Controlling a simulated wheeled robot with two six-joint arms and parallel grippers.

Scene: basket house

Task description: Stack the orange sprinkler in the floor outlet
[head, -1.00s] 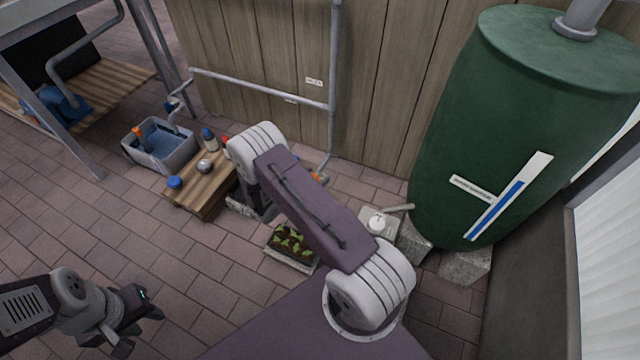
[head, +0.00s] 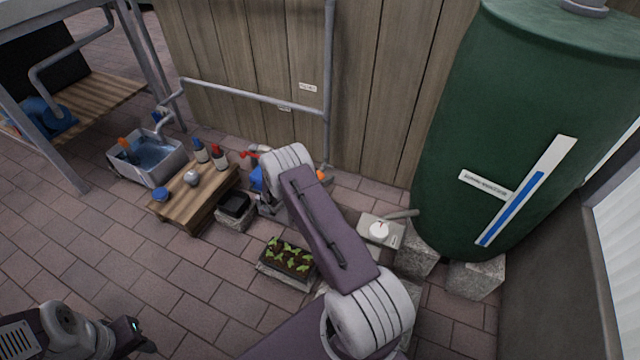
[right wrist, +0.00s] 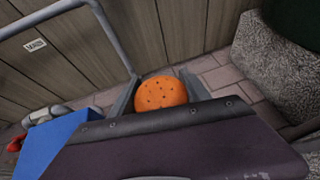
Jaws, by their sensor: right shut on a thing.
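The orange sprinkler (right wrist: 160,93) is a round orange piece with small dark holes, held between the two grey fingers of my right gripper (right wrist: 160,88) in the right wrist view. In the head view only a small orange patch of the sprinkler (head: 322,174) shows past my right arm, near the foot of the wall pipe; most of that gripper is hidden. I cannot make out the floor outlet; my arm may cover it. My left gripper (head: 137,338) is at the bottom left, far from the sprinkler, and its fingers are unclear.
A grey pipe (head: 327,95) runs down the wooden wall. A blue object (right wrist: 58,138) lies left of the right gripper. A grey box with a dial (head: 382,232), a seedling tray (head: 288,258), a low wooden table (head: 190,205) and a green barrel (head: 450,130) stand around.

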